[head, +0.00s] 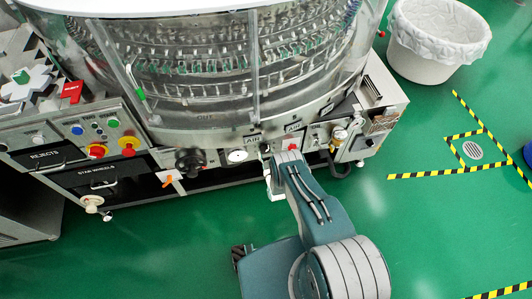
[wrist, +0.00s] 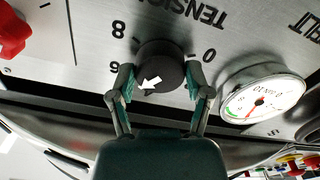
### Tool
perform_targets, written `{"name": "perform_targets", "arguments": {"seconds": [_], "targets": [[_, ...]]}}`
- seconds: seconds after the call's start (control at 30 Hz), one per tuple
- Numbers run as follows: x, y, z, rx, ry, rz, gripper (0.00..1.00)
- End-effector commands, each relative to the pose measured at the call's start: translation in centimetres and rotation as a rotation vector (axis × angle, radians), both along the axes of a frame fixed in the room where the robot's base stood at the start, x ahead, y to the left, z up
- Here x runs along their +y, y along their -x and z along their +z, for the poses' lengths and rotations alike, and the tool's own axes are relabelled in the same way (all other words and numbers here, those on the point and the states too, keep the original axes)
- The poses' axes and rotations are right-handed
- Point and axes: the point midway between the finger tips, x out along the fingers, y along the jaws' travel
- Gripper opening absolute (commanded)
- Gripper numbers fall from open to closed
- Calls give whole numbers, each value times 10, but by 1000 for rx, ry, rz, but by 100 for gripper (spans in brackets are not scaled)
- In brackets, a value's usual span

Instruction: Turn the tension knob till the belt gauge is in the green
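The tension knob (wrist: 161,66) is round and dark, on a grey panel with printed numbers around it and a white arrow mark in front. My gripper (wrist: 160,82) has one green-padded finger on each side of the knob, and both pads appear to touch its sides. The belt gauge (wrist: 262,93) is a round white dial to the right of the knob in the wrist view. Its red needle points down and left; a green patch shows at the dial's lower left. In the head view the gauge (head: 237,156) is small, and my arm hides the knob.
A red knob (wrist: 12,32) is at the wrist view's upper left. In the head view, a black knob (head: 190,160) and an orange-handled part (head: 168,180) sit left of the gauge. A white bin (head: 425,65) stands at the back right.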

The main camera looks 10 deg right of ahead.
Motion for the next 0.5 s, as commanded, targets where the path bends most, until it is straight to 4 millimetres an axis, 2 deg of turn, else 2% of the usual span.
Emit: {"name": "perform_targets", "arguments": {"seconds": [0.17, 0.5], "targets": [[1, -2, 1, -1, 12, 4, 17], [2, -2, 1, -2, 168, 6, 17]]}}
